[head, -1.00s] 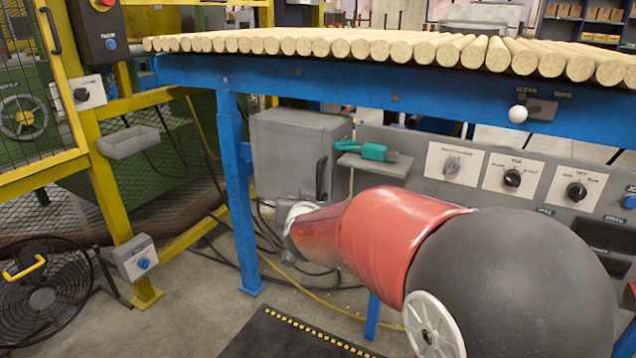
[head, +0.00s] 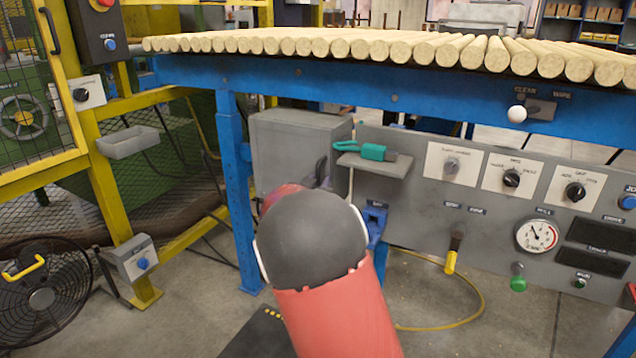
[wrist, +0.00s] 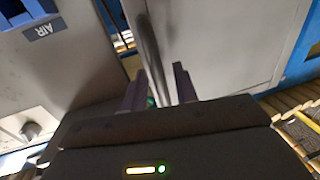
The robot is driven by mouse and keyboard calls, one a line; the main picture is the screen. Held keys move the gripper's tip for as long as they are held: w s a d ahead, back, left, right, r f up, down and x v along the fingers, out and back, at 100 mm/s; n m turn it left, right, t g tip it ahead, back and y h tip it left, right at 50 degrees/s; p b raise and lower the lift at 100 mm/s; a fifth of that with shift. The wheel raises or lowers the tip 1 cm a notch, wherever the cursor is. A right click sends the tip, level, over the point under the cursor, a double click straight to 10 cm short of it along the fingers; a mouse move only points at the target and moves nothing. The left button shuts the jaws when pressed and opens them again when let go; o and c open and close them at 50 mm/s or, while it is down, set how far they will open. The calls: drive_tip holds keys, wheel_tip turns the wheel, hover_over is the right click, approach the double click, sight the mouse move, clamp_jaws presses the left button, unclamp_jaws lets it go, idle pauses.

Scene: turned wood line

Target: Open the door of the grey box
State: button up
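The grey box (head: 290,155) hangs under the blue table, left of the grey control panel in the head view. Its door looks shut. In the wrist view the grey face of the box (wrist: 215,45) fills the upper right, with a dark bar handle (wrist: 148,45) standing along it. My gripper (wrist: 160,85) is open. Its two fingers are apart and point at the handle, whose lower end appears between them in the picture. I cannot tell whether they touch it.
A small shelf (head: 375,165) with a teal tool (head: 374,152) juts out just right of the box. A blue table leg (head: 238,190) stands at its left. Wooden rods (head: 350,46) lie on the table above. A yellow hose (head: 480,300) runs over the floor.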

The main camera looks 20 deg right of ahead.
drive_tip(key=shift+w+d, duration=0.1)
drive_tip(key=shift+w, duration=0.05)
drive_tip(key=shift+c, duration=0.4)
clamp_jaws()
